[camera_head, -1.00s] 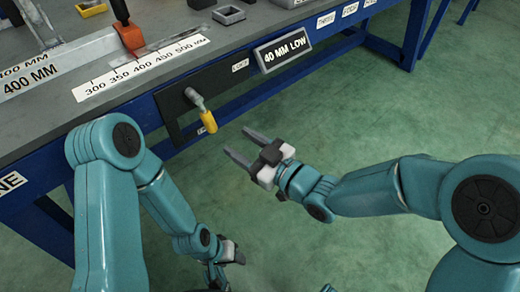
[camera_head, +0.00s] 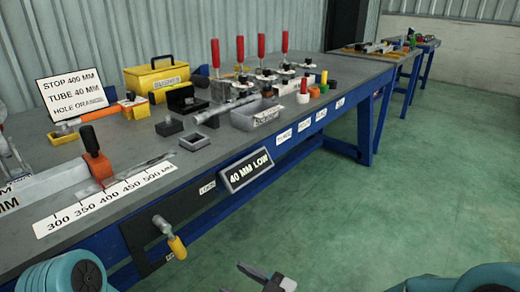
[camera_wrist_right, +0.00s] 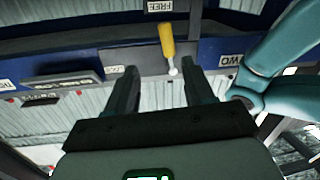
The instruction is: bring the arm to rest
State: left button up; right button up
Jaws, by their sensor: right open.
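My right gripper (camera_head: 262,276) is at the bottom edge of the head view, in front of the bench, with its fingers apart and nothing between them. In the right wrist view my right gripper (camera_wrist_right: 158,85) also shows open and empty. Beyond its fingertips there is a lever with a yellow handle (camera_wrist_right: 167,40), apart from them. In the head view this lever's yellow handle (camera_head: 177,246) hangs from the dark panel on the bench front, left of the gripper. Part of my left arm shows at the lower left; its gripper is out of view.
The workbench (camera_head: 210,160) carries a ruler strip (camera_head: 105,205), a yellow toolbox (camera_head: 157,78), a grey tray (camera_head: 256,115) and several red-handled clamps. A "40 MM LOW" sign (camera_head: 246,170) juts from its front edge. The green floor (camera_head: 400,200) to the right is clear.

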jog(key=d+f+m+h, duration=0.45)
jog(key=d+f, duration=0.25)
jog(key=f, duration=0.3)
jog(key=d+f+m+h, duration=0.3)
jog(key=d+f+m, duration=0.25)
jog(key=f, duration=0.55)
jog(key=s+d+f+m+g+h, duration=0.2)
jog(key=s+d+f+g, duration=0.1)
jog(key=s+f, duration=0.25)
jog(key=s+d+f+m+g+h, duration=0.25)
jog(key=s+f+g, duration=0.2)
jog(key=s, duration=0.25)
jog(key=s+r+g+y+p, duration=0.1)
jog(key=s+r+p, duration=0.2)
jog(key=r+p, duration=2.7)
jog(key=shift+a+r+m+p, duration=0.25)
jog(key=shift+m+p, duration=0.2)
jog(key=shift+p, duration=0.3)
